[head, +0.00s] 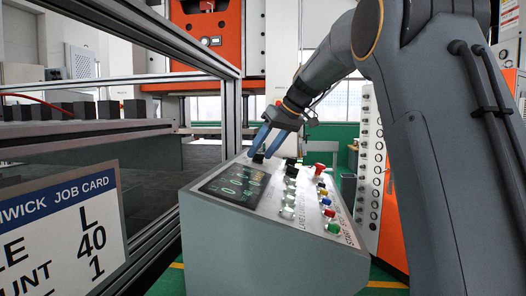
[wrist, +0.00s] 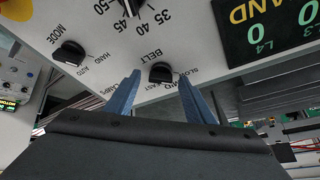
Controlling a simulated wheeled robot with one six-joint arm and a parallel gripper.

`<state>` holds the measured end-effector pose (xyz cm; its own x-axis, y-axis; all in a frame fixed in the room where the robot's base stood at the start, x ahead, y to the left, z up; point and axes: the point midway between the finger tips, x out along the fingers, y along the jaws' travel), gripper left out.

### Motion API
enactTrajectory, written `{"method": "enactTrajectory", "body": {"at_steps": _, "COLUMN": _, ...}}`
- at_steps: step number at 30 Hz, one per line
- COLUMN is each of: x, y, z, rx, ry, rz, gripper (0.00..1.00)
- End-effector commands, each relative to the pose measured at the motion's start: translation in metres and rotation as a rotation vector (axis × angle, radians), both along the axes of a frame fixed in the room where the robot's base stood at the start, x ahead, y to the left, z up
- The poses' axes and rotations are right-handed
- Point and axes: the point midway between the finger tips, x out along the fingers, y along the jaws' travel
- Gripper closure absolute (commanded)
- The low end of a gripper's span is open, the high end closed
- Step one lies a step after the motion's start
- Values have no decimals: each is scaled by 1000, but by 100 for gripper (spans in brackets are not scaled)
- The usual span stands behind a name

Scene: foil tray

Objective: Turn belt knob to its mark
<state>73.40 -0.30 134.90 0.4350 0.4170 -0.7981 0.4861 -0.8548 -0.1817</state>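The belt knob (wrist: 160,73) is black and round, on the pale console panel under the word BELT. Small words including SLOW and FAST stand beside it; I cannot tell exactly where its pointer aims. My gripper (wrist: 158,76) has two blue fingers, spread apart, with their tips either side of the belt knob in the wrist view and visible gaps between. I cannot tell how far the tips are from the panel. In the head view my gripper (head: 261,149) points down at the console's far end, over a dark knob.
The mode knob (wrist: 69,53) sits left of the belt knob. A numbered dial (wrist: 130,6) is above. A green-lit display (wrist: 268,28) lies at right. The console (head: 250,235) carries several coloured buttons. A job card (head: 62,232) with L, 40 and 1 hangs at left by a metal frame (head: 228,115).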

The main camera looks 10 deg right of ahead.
Motion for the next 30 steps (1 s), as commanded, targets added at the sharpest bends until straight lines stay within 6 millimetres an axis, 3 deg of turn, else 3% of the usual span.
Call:
{"method": "enactTrajectory", "body": {"at_steps": 9, "x": -2, "y": -2, "z": 3, "rx": 1, "ry": 0, "rz": -1, "gripper": 52}}
{"method": "enactTrajectory", "body": {"at_steps": 21, "x": -27, "y": -27, "z": 50, "rx": 0, "ry": -3, "rz": -2, "gripper": 52}}
{"method": "enactTrajectory", "body": {"at_steps": 30, "x": -34, "y": -33, "z": 62, "rx": 0, "ry": 0, "rz": -1, "gripper": 52}}
